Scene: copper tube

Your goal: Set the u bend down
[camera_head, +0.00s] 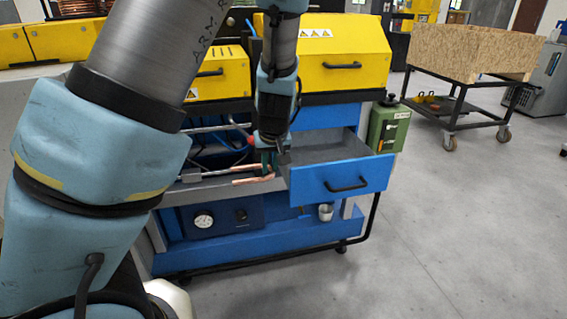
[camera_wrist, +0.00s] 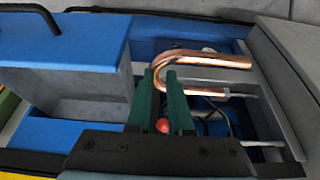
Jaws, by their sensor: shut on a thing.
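The copper u bend (camera_wrist: 215,61) lies between the two green fingers of my gripper (camera_wrist: 160,85) in the wrist view, held near its curved end. Its two legs point right in that view. In the head view the u bend (camera_head: 252,180) shows beside the open blue drawer, its legs pointing left. My gripper (camera_head: 268,160) is shut on it, low over the grey ledge of the blue machine. I cannot tell whether the u bend touches the ledge.
The open blue drawer (camera_head: 341,182) looks empty and is close to the right of my gripper. Yellow covers (camera_head: 345,62) stand behind. A red knob (camera_wrist: 163,126) and metal rods are near the fingers. A green canister (camera_head: 388,128) hangs at the machine's right.

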